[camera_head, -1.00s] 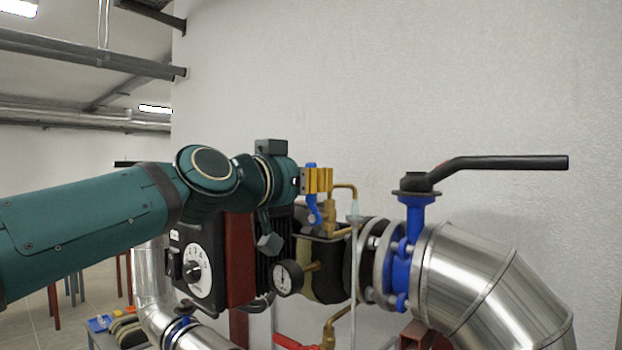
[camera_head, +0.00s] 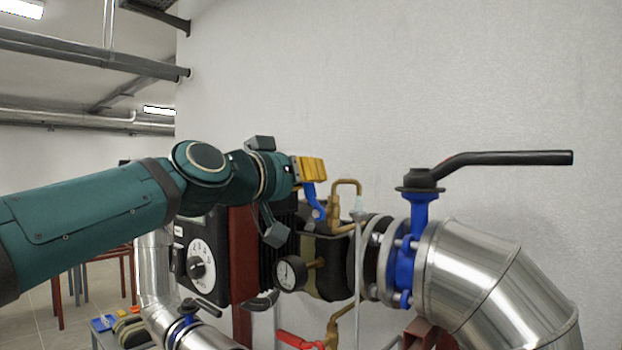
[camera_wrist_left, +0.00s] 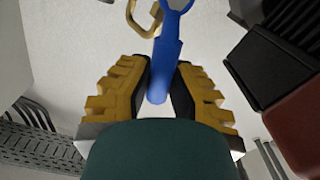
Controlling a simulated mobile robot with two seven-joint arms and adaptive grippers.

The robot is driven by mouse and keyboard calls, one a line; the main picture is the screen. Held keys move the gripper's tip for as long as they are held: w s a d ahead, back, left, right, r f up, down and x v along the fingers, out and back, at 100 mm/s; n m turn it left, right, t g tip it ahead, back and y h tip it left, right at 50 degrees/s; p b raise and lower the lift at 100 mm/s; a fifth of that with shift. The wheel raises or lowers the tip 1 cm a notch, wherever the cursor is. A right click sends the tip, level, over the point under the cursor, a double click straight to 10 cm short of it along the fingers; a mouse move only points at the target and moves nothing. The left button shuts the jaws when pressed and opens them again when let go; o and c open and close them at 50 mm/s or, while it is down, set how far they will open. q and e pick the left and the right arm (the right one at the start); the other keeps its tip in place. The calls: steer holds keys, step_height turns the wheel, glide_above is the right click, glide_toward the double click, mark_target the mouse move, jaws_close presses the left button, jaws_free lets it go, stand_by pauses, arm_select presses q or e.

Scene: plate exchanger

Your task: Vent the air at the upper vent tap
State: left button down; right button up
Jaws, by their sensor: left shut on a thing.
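The upper vent tap shows as a brass body (camera_head: 333,211) with a curved brass spout (camera_head: 347,184) and a blue lever (camera_head: 312,199). My left gripper (camera_head: 312,170), with yellow fingers, is shut on the upper end of the blue lever. In the left wrist view the lever (camera_wrist_left: 168,58) lies between the two yellow fingers, with its ring end beyond them and the brass spout (camera_wrist_left: 145,20) at the top. The lever slants in the head view, its lower end at the brass body. My right gripper is not in view.
A large valve with a long black handle (camera_head: 510,158) stands to the right on a silver pipe (camera_head: 490,280). A pressure gauge (camera_head: 291,273) and a dark control box with a dial (camera_head: 201,262) are below. A red lever (camera_head: 295,340) sits lower down. The wall above is clear.

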arm_select(q)
steer(key=shift+w+a+f+n+b, duration=0.2)
steer(key=shift+w+a+n, duration=0.15)
steer(key=shift+n, duration=0.55)
steer(key=shift+w+a+f+n+b, duration=0.2)
steer(key=shift+a+n, duration=0.25)
steer(key=shift+n, duration=0.45)
steer(key=c, duration=0.8)
jaws_free()
steer(key=shift+w, duration=0.1)
steer(key=shift+c, duration=0.2)
steer(key=v, duration=1.2)
